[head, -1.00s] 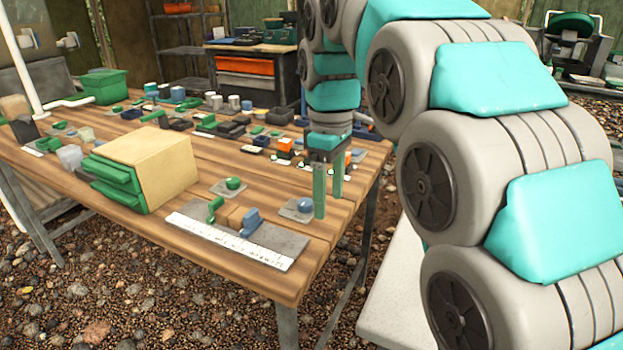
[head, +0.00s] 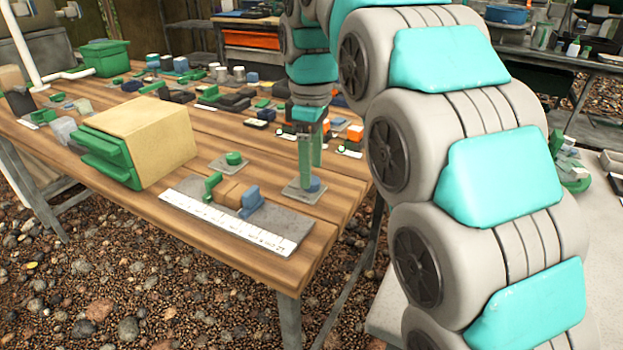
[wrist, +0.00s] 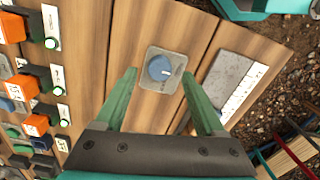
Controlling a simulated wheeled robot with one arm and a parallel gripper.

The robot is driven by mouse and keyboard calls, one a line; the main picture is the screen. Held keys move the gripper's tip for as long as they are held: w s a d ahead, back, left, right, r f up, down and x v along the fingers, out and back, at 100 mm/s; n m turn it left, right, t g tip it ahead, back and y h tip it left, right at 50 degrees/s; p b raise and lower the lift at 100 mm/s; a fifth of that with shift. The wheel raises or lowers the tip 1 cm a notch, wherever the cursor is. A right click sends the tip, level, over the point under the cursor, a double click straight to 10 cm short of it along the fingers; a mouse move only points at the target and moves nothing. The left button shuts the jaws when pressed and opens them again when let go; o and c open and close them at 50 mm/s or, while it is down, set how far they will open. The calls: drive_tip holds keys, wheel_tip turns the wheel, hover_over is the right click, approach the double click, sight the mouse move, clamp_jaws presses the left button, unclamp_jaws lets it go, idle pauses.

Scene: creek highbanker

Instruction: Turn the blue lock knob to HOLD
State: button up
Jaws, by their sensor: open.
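The blue lock knob (wrist: 159,68) is round, with a pale pointer mark, and sits on a square grey plate (wrist: 151,84) with lettering too small to read. In the wrist view it lies between and beyond the tips of my open gripper (wrist: 160,75), whose two green fingers are well apart. In the head view the knob (head: 313,184) shows partly behind the fingers of my gripper (head: 310,178), near the table's right edge. I cannot tell from these frames whether the fingers touch it. The pointer mark faces right in the wrist view.
A grey slide plate with a white scale (head: 225,222) and a blue block (head: 250,200) lies to the left. A green knob (head: 234,158) and a tan box with green drawers (head: 150,140) stand farther left. Orange switches (wrist: 35,125) are nearby.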

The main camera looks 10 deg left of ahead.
drive_tip(key=shift+f, duration=1.2)
drive_tip(key=shift+c, duration=0.4)
clamp_jaws()
